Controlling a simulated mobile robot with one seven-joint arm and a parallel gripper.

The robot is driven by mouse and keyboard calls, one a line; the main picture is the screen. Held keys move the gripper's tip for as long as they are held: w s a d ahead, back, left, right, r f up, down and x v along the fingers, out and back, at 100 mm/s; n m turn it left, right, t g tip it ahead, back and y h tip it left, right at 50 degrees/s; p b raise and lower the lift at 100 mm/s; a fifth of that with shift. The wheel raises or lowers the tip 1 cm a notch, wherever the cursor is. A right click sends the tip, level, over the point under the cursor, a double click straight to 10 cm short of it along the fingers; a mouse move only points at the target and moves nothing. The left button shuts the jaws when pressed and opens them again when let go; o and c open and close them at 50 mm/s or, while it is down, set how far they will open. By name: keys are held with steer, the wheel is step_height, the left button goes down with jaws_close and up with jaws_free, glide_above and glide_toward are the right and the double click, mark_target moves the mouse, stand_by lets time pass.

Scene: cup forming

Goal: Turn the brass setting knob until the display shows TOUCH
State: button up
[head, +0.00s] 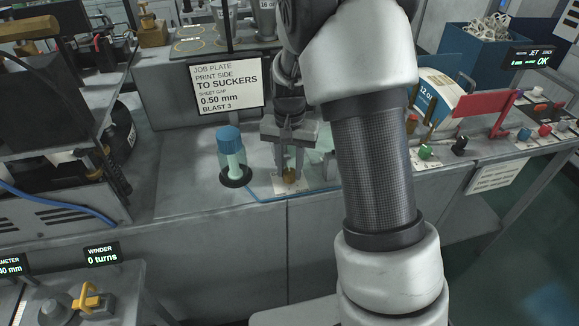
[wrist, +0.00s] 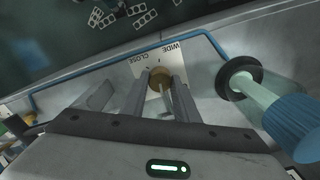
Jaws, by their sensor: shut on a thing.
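The brass setting knob (head: 290,176) stands on a small pale plate on the front part of the grey bench. My gripper (head: 289,168) points down over it, with a finger on each side. In the wrist view the knob (wrist: 159,75) sits between the fingertips of my gripper (wrist: 160,86), which is shut on it. The plate (wrist: 174,54) beside the knob carries the words WIDE and CLOSE. I see no display reading TOUCH in either view.
A blue-capped clear bottle (head: 230,150) stands in a black ring just left of my gripper. A job plate sign (head: 226,87) stands behind. Other displays show "OK" (head: 530,58) and "0 turns" (head: 102,254). A red flag-like piece (head: 487,103) and coloured knobs are at right.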

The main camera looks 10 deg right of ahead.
mark_target(290, 171)
steer(key=shift+r+m, duration=0.1)
steer(key=shift+m, duration=1.5)
steer(key=o, duration=1.1)
steer(key=shift+c, duration=0.2)
step_height(290, 171, up, 17)
steer(key=p, duration=0.1)
steer(key=shift+r, duration=0.2)
